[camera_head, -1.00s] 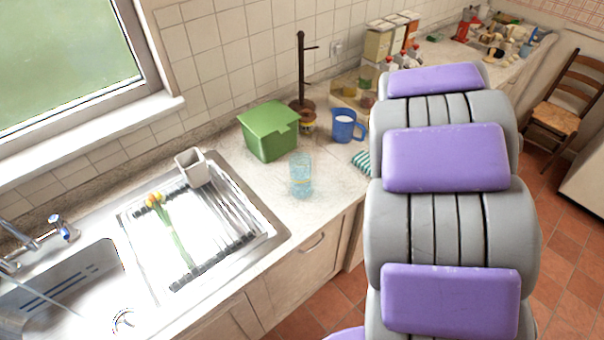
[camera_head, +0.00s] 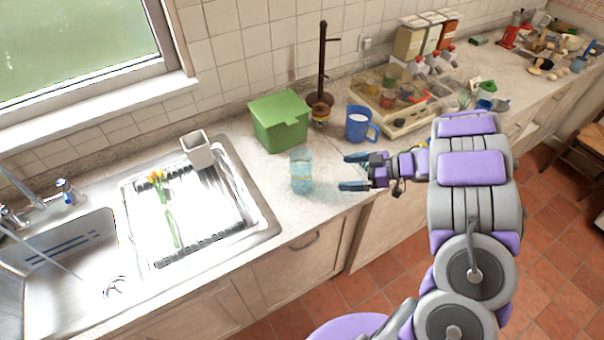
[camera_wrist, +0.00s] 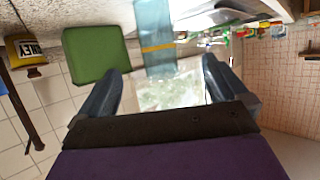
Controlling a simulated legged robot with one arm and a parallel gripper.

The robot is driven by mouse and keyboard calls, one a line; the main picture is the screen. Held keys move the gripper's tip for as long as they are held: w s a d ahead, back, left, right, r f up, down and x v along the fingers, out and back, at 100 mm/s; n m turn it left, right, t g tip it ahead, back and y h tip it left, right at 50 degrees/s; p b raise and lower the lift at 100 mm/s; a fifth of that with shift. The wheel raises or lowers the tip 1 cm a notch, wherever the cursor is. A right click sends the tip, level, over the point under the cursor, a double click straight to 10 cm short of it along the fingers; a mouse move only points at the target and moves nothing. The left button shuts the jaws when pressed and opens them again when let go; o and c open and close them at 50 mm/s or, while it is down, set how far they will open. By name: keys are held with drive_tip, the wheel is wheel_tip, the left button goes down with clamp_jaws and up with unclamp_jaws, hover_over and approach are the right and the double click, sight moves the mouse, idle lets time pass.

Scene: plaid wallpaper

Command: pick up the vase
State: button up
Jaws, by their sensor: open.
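The vase (camera_head: 301,172) is a clear pale-blue glass vessel with a yellowish band, standing upright on the counter right of the sink. It also shows in the wrist view (camera_wrist: 155,38), at the top middle, beyond and between the fingers. My gripper (camera_head: 344,172) is to the right of the vase, its two dark fingers spread and pointing left towards it. A small gap separates the fingertips from the glass in the head view. The wrist view shows both fingers (camera_wrist: 162,68) apart with nothing held between them.
A green lidded box (camera_head: 280,122) stands behind the vase and a blue jug (camera_head: 360,124) behind my gripper. A brown stand (camera_head: 322,70) is farther back. Left are the steel sink (camera_head: 70,262), yellow flowers (camera_head: 160,185) and a pale cup (camera_head: 196,150). The counter's front edge is near.

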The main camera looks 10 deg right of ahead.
sight(304, 174)
drive_tip(key=x, duration=0.3)
drive_tip(key=b+x, duration=0.1)
drive_tip(key=x, duration=0.2)
drive_tip(key=b+x, duration=0.1)
drive_tip(key=x, duration=0.2)
drive_tip(key=shift+w+d+f, duration=0.4)
drive_tip(key=x, duration=0.2)
drive_tip(key=b+x, duration=0.1)
drive_tip(key=x, duration=0.1)
drive_tip(key=r+b+x, duration=0.1)
drive_tip(key=x, duration=0.1)
drive_tip(key=shift+s+a, duration=0.1)
drive_tip(key=shift+a, duration=0.2)
drive_tip(key=shift+w+a+f, duration=0.1)
drive_tip(key=shift+w+f, duration=0.15)
drive_tip(key=shift+w, duration=0.15)
drive_tip(key=shift+a, duration=0.55)
drive_tip(key=c, duration=0.4)
drive_tip(key=shift+d, duration=0.4)
drive_tip(key=c, duration=0.7)
drive_tip(key=shift+a, duration=0.1)
drive_tip(key=shift+c, duration=0.2)
drive_tip(key=shift+r, duration=0.1)
